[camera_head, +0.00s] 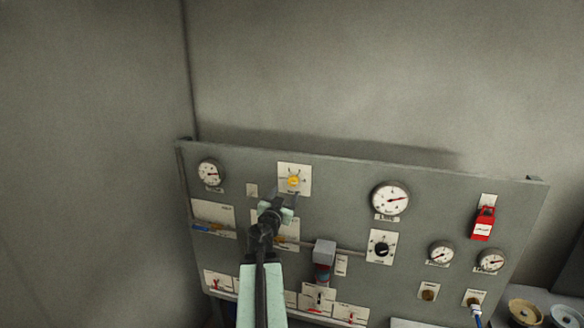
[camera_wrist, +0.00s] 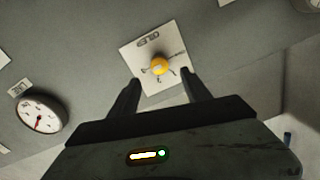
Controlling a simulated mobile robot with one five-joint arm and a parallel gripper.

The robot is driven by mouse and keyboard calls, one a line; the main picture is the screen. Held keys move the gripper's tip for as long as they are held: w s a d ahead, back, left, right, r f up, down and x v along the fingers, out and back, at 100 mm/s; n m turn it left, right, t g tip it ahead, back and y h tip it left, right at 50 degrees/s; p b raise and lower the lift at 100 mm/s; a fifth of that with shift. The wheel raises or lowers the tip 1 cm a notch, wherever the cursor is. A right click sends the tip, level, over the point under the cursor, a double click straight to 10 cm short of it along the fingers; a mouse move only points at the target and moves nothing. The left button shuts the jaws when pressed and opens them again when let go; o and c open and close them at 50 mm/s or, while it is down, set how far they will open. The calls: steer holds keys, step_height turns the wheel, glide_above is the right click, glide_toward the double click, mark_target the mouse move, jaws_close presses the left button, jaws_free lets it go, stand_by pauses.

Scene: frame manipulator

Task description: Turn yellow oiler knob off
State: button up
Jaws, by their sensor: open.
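The yellow oiler knob (camera_head: 293,181) sits on a white label plate (camera_head: 304,171) near the top of the grey panel. In the wrist view the knob (camera_wrist: 159,66) is on its white plate (camera_wrist: 136,56), marked OILER, with lines and marks around it. My gripper (camera_wrist: 160,86) is open, with its two dark fingers apart below the knob and nothing between them. No contact with the knob is visible.
The grey panel (camera_head: 345,192) also carries a left gauge (camera_head: 210,173), a larger gauge (camera_head: 390,199), a black knob (camera_head: 381,250) and a red lockout piece (camera_head: 484,222). A grey and red filter unit (camera_head: 323,262) stands out right of my arm. Bare wall lies above the panel.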

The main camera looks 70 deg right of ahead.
mark_target(292, 183)
steer(key=shift+s+d, duration=0.1)
steer(key=shift+d, duration=0.05)
steer(key=d, duration=0.7)
steer(key=shift+w+d, duration=0.4)
steer(key=shift+a, duration=0.15)
jaws_close()
